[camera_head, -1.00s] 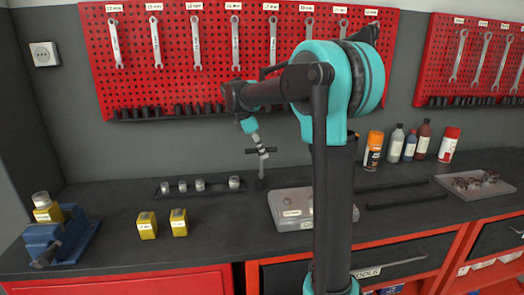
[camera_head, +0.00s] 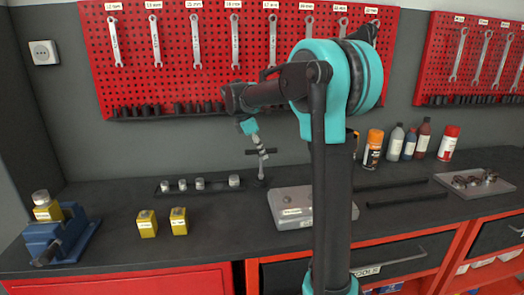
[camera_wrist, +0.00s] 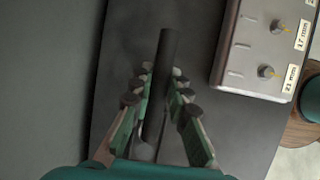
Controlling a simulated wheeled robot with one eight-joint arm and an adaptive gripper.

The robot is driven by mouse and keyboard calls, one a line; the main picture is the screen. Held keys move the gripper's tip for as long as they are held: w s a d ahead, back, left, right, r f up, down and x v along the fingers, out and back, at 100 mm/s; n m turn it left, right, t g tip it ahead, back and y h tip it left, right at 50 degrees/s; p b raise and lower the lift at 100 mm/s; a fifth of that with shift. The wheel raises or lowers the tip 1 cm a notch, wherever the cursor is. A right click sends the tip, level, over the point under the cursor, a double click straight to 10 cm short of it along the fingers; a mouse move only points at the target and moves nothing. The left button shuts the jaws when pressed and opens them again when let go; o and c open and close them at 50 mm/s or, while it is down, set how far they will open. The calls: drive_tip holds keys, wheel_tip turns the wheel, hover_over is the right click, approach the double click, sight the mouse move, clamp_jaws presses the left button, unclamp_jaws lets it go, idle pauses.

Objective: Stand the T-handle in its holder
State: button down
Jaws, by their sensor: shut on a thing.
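The T-handle shows in the head view as a dark crossbar (camera_head: 277,151) with a thin stem (camera_head: 261,171) hanging below it, roughly upright. My gripper (camera_head: 262,153) is shut on it, above the back of the bench. In the wrist view the dark bar (camera_wrist: 166,60) runs between the two rows of finger pads of my gripper (camera_wrist: 163,85). A small dark base (camera_head: 259,184), which looks like the holder, is on the bench directly under the stem. I cannot tell whether the stem's lower end is inside it or just above.
A dark rail with several sockets (camera_head: 200,184) lies just left of the base. A light grey case (camera_head: 292,207) is close on the right and shows in the wrist view (camera_wrist: 250,75). Two yellow blocks (camera_head: 179,222) and a blue vise (camera_head: 58,240) stand left. The pegboard wall is behind.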

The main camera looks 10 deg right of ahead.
drive_tip(key=shift+f, duration=0.35)
drive_tip(key=c, duration=1.4)
unclamp_jaws()
drive_tip(key=shift+f, duration=0.1)
drive_tip(key=shift+o, duration=0.4)
drive_tip(key=o, duration=1.3)
drive_tip(key=shift+v, duration=3.55)
